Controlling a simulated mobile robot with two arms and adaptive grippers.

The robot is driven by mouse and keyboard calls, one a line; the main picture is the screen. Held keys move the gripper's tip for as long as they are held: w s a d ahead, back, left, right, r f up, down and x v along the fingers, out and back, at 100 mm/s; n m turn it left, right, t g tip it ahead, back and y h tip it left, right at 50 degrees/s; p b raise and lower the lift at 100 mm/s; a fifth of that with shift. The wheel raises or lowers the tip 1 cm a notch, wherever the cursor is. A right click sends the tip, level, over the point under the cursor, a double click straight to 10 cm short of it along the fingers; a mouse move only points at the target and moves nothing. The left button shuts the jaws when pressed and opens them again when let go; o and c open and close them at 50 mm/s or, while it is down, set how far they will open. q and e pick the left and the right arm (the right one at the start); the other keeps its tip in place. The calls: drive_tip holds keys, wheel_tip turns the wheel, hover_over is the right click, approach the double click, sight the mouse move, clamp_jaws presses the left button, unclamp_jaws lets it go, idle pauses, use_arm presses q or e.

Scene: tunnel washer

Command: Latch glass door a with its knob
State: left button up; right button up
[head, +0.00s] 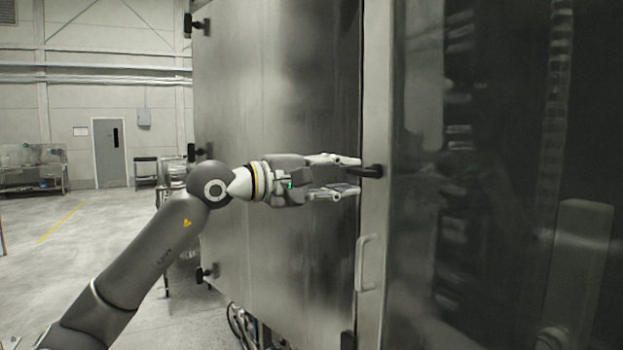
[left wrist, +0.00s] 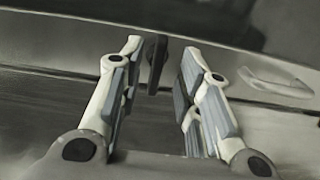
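Glass door a (head: 480,180) fills the right of the head view, with a metal frame along its left edge. A black knob (head: 371,171) sits on that frame, pointing left and lying roughly level. It also shows in the left wrist view (left wrist: 156,62), between and just beyond the fingertips. My left gripper (head: 350,176) is open, its fingers pointing right, one above and one below the knob's height. The tips are close to the knob; I cannot tell whether they touch it. My right gripper is not in view.
A pale handle (head: 366,262) is on the door frame below the knob; it also shows in the left wrist view (left wrist: 277,83). A large steel panel (head: 275,120) with black latches stands behind my left arm. The floor at left is open.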

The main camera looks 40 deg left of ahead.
use_arm(q)
drive_tip(key=v, duration=0.6)
idle(0.9)
drive_tip(key=shift+s, duration=0.2)
idle(0.7)
